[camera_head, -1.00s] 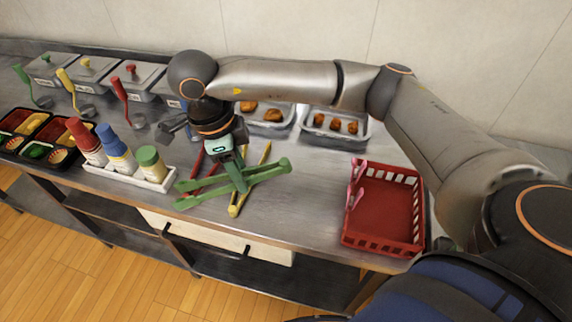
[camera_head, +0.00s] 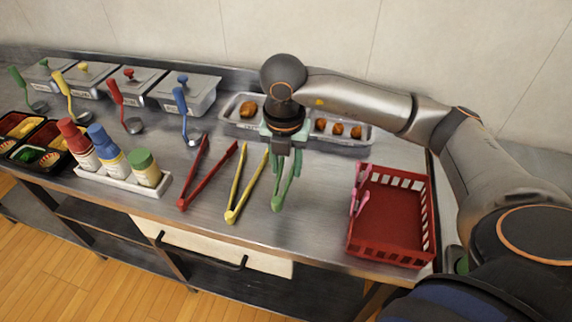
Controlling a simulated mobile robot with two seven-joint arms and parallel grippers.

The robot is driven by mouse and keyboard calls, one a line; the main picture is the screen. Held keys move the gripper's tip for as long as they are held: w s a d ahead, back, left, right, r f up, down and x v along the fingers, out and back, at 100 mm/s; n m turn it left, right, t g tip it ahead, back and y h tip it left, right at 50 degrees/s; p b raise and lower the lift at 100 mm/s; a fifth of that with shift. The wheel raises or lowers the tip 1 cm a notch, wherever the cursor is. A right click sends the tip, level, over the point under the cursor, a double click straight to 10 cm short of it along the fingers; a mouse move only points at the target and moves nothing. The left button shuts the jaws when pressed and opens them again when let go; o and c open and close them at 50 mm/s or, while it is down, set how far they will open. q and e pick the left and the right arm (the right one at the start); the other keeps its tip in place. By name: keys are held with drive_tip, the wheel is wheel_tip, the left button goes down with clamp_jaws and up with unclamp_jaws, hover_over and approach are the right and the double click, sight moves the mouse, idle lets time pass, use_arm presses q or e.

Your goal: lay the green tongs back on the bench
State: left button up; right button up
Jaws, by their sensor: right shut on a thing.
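The green tongs (camera_head: 281,191) hang below my right gripper (camera_head: 281,152), which is shut on them near their upper end. Their lower tips point toward the front of the steel bench (camera_head: 312,222). They are to the right of the yellow tongs. I cannot tell whether their tips touch the bench. The gripper hides the top of the tongs. My left gripper is not in view.
Yellow tongs (camera_head: 240,196) and red tongs (camera_head: 206,176) lie to the left. A red basket (camera_head: 390,256) with pink tongs (camera_head: 359,190) stands to the right. Food trays (camera_head: 357,142) are behind the gripper. Sauce bottles (camera_head: 146,167) stand in a white holder. Bare bench lies before the basket's left side.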

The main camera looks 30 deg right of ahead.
drive_tip(key=f, duration=0.1)
drive_tip(key=b, duration=0.5)
hover_over(286, 201)
wheel_tip(286, 201, down, 6)
drive_tip(key=shift+s+r, duration=0.1)
drive_tip(key=shift+s, duration=0.05)
drive_tip(key=shift+f, duration=0.4)
drive_tip(key=shift+f+b, duration=0.5)
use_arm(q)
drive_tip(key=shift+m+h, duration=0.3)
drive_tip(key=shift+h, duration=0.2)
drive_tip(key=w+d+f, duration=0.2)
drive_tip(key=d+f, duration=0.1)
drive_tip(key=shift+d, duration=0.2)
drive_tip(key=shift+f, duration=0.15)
use_arm(e)
drive_tip(key=shift+f, duration=0.15)
drive_tip(key=shift+a+f+b, duration=0.1)
drive_tip(key=shift+f+b, duration=0.15)
drive_tip(key=shift+b, duration=0.15)
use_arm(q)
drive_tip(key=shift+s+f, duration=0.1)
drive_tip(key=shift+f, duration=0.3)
